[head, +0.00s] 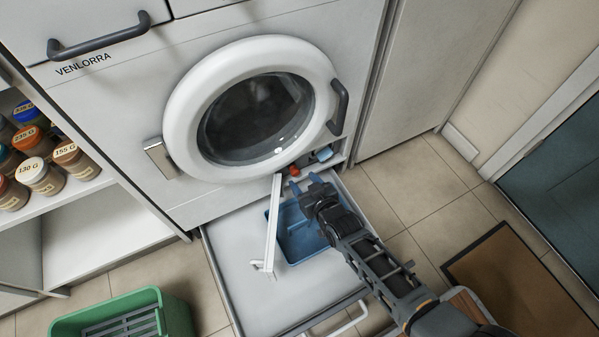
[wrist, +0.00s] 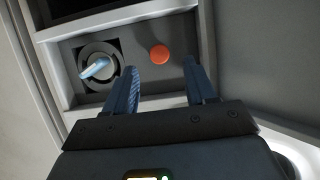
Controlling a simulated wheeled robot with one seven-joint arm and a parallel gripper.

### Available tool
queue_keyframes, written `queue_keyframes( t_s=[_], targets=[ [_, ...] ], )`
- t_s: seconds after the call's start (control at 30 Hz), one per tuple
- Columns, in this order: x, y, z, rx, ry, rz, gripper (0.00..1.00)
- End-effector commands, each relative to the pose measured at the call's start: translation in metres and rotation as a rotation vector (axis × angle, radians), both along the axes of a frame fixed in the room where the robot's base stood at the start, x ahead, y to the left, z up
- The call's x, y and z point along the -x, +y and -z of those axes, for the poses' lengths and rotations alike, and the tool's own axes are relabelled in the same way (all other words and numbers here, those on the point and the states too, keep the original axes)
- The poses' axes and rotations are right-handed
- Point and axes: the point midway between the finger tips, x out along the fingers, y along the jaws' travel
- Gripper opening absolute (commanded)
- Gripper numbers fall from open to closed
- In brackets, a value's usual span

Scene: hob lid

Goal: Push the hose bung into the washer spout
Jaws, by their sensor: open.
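The white washer (head: 185,125) has its round door shut. In the recess below the door, an orange round piece (head: 294,171), which looks like the hose bung, shows at the left; it is also in the wrist view (wrist: 160,54). The spout is not clearly distinguishable, and I cannot tell how deep the bung sits. My gripper (head: 305,184) is in front of the recess, with its blue fingers apart and nothing between them. In the wrist view my gripper (wrist: 160,70) has the orange piece beyond and between its fingertips, apart from both.
A round knob with a pale blue handle (wrist: 97,69) sits beside the orange piece. Below are a blue tray (head: 297,241) and a pulled-out drawer (head: 235,285) with a white bar (head: 272,222) across it. A green crate (head: 168,310) stands front left. Floor at right is clear before the mat.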

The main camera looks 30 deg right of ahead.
Motion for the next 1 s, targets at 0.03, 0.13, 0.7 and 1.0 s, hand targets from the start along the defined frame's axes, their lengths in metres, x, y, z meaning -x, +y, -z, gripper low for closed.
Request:
queue_keyframes(
  t_s=[0.03,0.13,0.7,1.0],
  targets=[
    [0.007,-0.001,-0.007,0.0,0.001,0.001,0.56],
    [0.018,-0.001,-0.01,0.0,-0.001,0.001,0.56],
    [0.026,0.0,-0.011,0.0,-0.001,0.0,0.56],
    [0.043,-0.002,-0.012,0.003,-0.002,0.0,0.56]
  ],
)
